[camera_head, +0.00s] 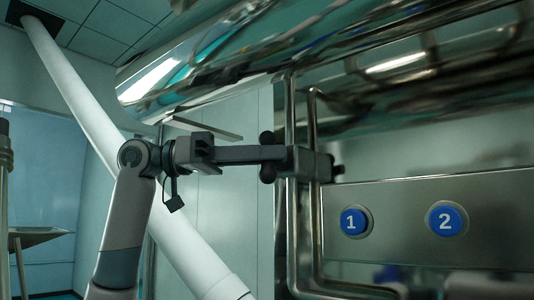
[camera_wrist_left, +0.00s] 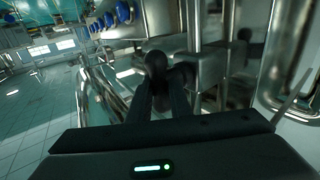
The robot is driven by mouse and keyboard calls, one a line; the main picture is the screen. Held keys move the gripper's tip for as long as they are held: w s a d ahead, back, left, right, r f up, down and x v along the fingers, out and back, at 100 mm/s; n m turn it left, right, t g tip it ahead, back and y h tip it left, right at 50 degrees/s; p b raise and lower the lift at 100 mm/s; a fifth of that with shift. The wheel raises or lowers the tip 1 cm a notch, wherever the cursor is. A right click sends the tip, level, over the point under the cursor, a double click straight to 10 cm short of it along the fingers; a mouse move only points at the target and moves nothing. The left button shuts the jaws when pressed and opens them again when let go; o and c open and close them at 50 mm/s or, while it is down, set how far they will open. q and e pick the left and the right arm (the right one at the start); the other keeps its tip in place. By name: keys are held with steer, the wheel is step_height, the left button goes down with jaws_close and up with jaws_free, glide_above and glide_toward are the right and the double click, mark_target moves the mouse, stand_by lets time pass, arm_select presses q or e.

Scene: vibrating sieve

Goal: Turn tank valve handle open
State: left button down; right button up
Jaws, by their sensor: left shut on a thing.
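The valve handle (camera_head: 266,138) is black, with rounded lobes showing above and below my left gripper (camera_head: 274,154). It sits by the vertical metal pipes, left of the button panel. My left arm comes in from the left, and its gripper reaches level to the right with its fingers shut on the handle. In the left wrist view the handle (camera_wrist_left: 155,63) shows as a dark rounded lobe at the fingertips. The fingers cover much of the handle, so its exact angle is hard to tell. My right gripper is not in view.
A large shiny metal tank (camera_head: 230,65) hangs across the top. Vertical steel pipes (camera_head: 291,230) stand just beside the handle. A steel panel with blue buttons 1 (camera_head: 355,222) and 2 (camera_head: 446,220) is to the right. A thick white pipe (camera_head: 80,95) slants behind my arm.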

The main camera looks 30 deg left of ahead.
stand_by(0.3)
arm_select(q)
steer(key=c, duration=1.9)
jaws_free()
steer(key=shift+a, duration=0.1)
steer(key=shift+b+v, duration=2.7)
steer(key=shift+v, duration=5.9)
steer(key=shift+r, duration=0.2)
